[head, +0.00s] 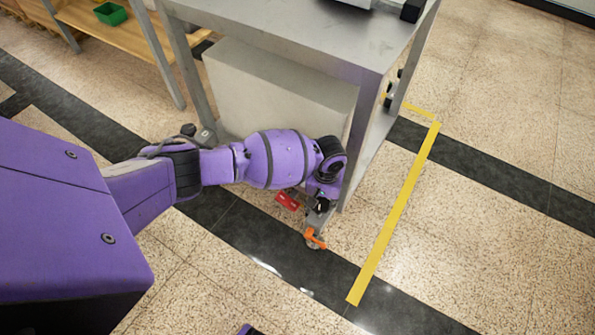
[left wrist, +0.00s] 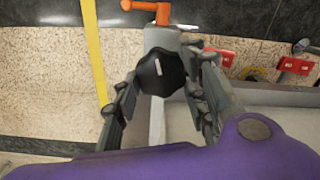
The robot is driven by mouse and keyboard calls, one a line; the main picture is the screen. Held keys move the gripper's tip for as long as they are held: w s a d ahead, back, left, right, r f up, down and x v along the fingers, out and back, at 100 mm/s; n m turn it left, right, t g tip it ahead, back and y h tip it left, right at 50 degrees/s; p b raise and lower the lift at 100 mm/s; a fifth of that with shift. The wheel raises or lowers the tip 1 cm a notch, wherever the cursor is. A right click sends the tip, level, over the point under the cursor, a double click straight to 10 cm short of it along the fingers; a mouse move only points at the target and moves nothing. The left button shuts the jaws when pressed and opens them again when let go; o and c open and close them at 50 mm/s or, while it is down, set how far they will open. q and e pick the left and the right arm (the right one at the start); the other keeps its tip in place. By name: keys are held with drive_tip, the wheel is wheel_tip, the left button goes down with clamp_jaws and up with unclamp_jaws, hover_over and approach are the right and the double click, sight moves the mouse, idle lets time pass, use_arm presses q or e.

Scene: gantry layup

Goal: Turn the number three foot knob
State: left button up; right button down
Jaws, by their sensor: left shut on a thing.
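A black foot knob (left wrist: 161,74) with a short white mark sits on a grey metal foot in the left wrist view. My left gripper (left wrist: 160,95) has one finger on each side of the knob and is shut on it. In the head view my left gripper (head: 318,200) is low at the table's near right leg, and the arm hides part of the leg. An orange lever (head: 315,239) sticks out at the foot just below; it also shows in the left wrist view (left wrist: 146,7). No number is readable on the knob. My right gripper is not in view.
A grey metal table (head: 290,35) stands over a large pale box (head: 275,95). A red tag (head: 287,201) hangs beside the foot. Yellow floor tape (head: 395,215) runs to the right, with clear floor beyond. A wooden shelf with a green bin (head: 110,13) is at upper left.

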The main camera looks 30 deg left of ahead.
use_arm(q)
drive_tip(key=shift+w+d+r+m+p, duration=0.15)
drive_tip(key=shift+d+r+m+p, duration=0.25)
drive_tip(key=shift+m+p, duration=0.45)
drive_tip(key=shift+d+f+m+p, duration=0.1)
drive_tip(key=shift+f+m+p, duration=0.05)
drive_tip(key=shift+m+p, duration=0.55)
drive_tip(key=shift+f+m+p, duration=0.1)
drive_tip(key=shift+m+p, duration=0.4)
drive_tip(key=shift+m, duration=0.75)
drive_tip(key=m, duration=0.3)
drive_tip(key=shift+s+m+p, duration=0.2)
drive_tip(key=shift+m+p, duration=0.1)
drive_tip(key=shift+m, duration=0.1)
drive_tip(key=shift+s+f+m, duration=0.1)
drive_tip(key=shift+f+m, duration=0.05)
drive_tip(key=shift+m, duration=0.55)
drive_tip(key=shift+s, duration=0.1)
drive_tip(key=o, duration=1)
